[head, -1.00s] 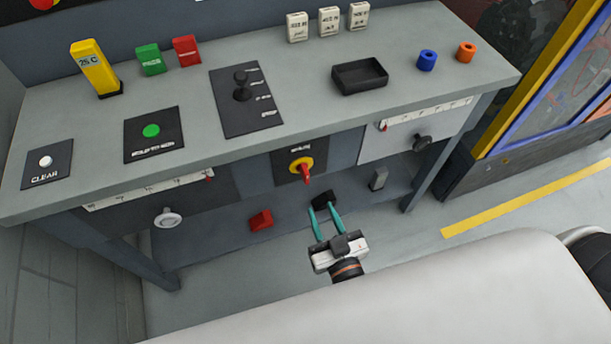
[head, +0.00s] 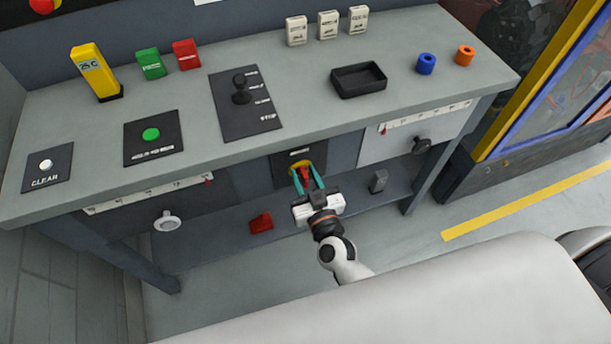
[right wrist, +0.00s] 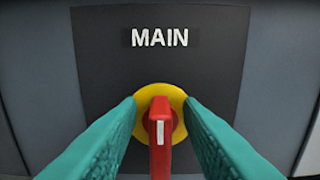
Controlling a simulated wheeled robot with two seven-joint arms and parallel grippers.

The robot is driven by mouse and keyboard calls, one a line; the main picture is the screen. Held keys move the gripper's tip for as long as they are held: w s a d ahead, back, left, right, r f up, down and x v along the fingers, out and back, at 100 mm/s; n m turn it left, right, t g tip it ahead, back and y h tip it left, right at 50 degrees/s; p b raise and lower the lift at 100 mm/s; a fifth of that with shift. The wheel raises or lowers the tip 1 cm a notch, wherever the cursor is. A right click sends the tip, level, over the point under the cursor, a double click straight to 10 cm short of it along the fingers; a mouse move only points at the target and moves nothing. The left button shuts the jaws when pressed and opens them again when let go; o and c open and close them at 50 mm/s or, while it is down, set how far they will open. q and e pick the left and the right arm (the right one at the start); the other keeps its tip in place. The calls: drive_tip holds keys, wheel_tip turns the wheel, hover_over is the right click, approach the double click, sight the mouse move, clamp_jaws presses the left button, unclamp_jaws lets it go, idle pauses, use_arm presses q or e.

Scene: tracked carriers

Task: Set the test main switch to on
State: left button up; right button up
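The main switch is a red handle on a yellow disc (head: 295,168), set in a dark panel under the bench top. In the right wrist view the red handle (right wrist: 160,130) points straight down on the yellow disc (right wrist: 178,97), below the label MAIN (right wrist: 160,37). My right gripper (head: 305,176) is at the switch. Its teal fingers (right wrist: 160,125) are open, one on each side of the handle, with gaps showing between fingers and handle. My left gripper is not in view.
The grey bench top (head: 310,120) overhangs the switch. A white drawer front with a dark knob (head: 421,145) is to the right, and a dark one with a pale knob (head: 167,221) to the left.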

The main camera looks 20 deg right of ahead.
clamp_jaws()
drive_tip(key=shift+m, duration=0.3)
drive_tip(key=m+p, duration=0.1)
drive_tip(key=m, duration=0.2)
drive_tip(key=shift+d, duration=0.2)
drive_tip(key=m, duration=0.3)
drive_tip(key=shift+d+f+m, duration=0.1)
drive_tip(key=shift+d+m, duration=0.05)
drive_tip(key=shift+m, duration=0.15)
drive_tip(key=m, duration=0.5)
drive_tip(key=shift+d+f, duration=0.2)
drive_tip(key=shift+f, duration=0.05)
drive_tip(key=m, duration=0.1)
drive_tip(key=m+b, duration=0.1)
drive_tip(key=m, duration=0.3)
drive_tip(key=shift+f, duration=0.25)
drive_tip(key=shift+m, duration=0.4)
